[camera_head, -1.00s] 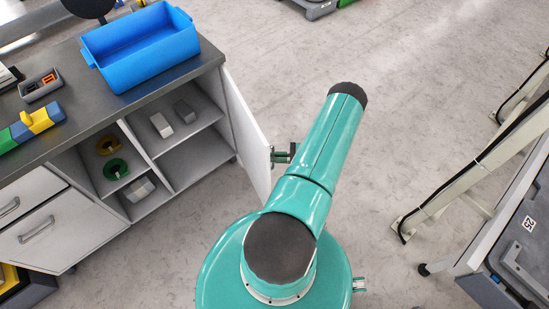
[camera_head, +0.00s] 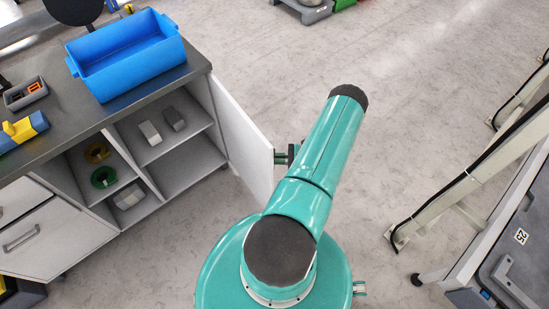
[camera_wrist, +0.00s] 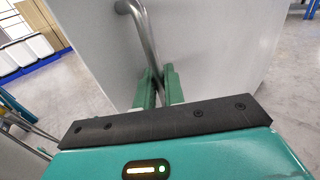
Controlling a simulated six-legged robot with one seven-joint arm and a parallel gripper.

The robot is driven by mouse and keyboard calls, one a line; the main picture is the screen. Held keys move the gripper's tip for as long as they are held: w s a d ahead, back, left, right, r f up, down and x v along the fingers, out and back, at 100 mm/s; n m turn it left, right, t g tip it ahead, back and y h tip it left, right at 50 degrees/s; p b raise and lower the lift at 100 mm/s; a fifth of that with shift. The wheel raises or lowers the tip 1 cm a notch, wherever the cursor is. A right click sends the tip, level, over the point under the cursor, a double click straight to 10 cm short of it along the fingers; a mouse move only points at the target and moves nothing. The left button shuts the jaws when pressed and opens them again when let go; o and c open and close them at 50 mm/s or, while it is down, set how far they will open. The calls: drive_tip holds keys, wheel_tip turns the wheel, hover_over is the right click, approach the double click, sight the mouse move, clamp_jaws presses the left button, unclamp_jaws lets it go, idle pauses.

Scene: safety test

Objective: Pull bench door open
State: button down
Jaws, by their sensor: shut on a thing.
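The bench door (camera_head: 243,142) is a white panel swung out from the right end of the bench, wide open, with the shelves behind it showing in the head view. In the wrist view the door's white face (camera_wrist: 88,45) fills the middle, with a grey metal bar handle (camera_wrist: 142,38) on it. My gripper (camera_wrist: 160,80) has its two green fingers closed around the lower part of the handle. In the head view my gripper (camera_head: 281,157) shows only in part at the door's outer edge, mostly hidden by my arm.
The bench top (camera_head: 110,110) carries a blue bin (camera_head: 127,57) and a small grey box (camera_head: 25,94). The open shelves (camera_head: 180,165) hold grey blocks and rings. A cream metal frame (camera_head: 455,190) and a dark table (camera_head: 515,265) stand at the right. Floor between is clear.

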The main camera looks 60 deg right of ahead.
drive_tip(key=shift+w+d+r, duration=0.1)
drive_tip(key=shift+w+r, duration=0.15)
drive_tip(key=shift+w, duration=0.15)
drive_tip(key=c, duration=1.5)
unclamp_jaws()
drive_tip(key=shift+s, duration=0.15)
drive_tip(key=shift+s+f, duration=0.1)
drive_tip(key=shift+f, duration=0.05)
drive_tip(key=shift+s, duration=0.1)
drive_tip(key=v, duration=1.3)
drive_tip(key=shift+s, duration=0.25)
